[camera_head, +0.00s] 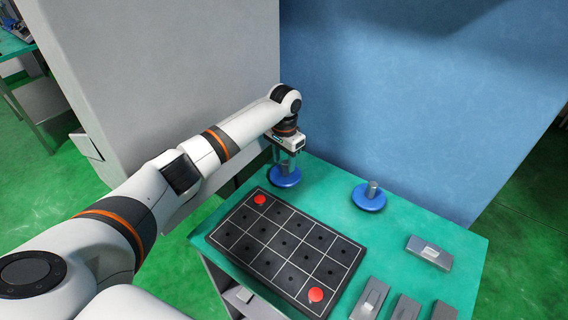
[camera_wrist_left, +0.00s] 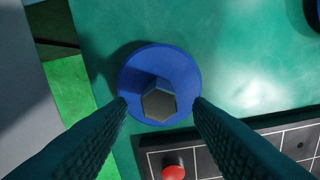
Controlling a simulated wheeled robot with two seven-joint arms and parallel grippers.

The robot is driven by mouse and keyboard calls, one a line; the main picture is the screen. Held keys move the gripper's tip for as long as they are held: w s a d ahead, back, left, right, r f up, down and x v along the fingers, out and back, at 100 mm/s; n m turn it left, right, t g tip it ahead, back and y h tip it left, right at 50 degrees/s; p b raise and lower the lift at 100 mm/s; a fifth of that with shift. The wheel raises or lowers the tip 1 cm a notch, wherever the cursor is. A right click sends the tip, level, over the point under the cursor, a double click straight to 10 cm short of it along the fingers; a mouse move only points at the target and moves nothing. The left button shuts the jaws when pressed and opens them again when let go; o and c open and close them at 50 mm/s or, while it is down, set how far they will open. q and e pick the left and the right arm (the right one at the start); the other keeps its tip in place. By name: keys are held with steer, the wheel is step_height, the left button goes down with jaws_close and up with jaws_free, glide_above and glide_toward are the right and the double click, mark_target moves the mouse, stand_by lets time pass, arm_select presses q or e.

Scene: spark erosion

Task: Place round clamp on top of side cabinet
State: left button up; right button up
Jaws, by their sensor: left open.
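A round clamp (camera_head: 284,177), a blue disc with a grey post, stands on the green top of the side cabinet (camera_head: 326,184) near its far left corner. My left gripper (camera_head: 288,162) is directly above it, pointing down and open. In the left wrist view the blue disc (camera_wrist_left: 160,62) and its hexagonal grey post (camera_wrist_left: 158,100) lie ahead of the two open fingers, with the post roughly centred between them. I cannot tell whether the fingers touch the post. A second round clamp (camera_head: 369,197) stands upright on the cabinet to the right. My right gripper is not in view.
A black gridded tray (camera_head: 285,246) with two red round markers (camera_head: 316,295) lies on the cabinet in front of the gripper. Several grey blocks (camera_head: 429,252) lie at the right. A blue wall (camera_head: 400,90) and a grey panel (camera_head: 180,70) stand behind.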

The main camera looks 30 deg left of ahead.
mark_target(284, 163)
arm_select(q)
step_height(284, 163, up, 10)
steer(key=b, duration=0.1)
steer(key=shift+r, duration=0.15)
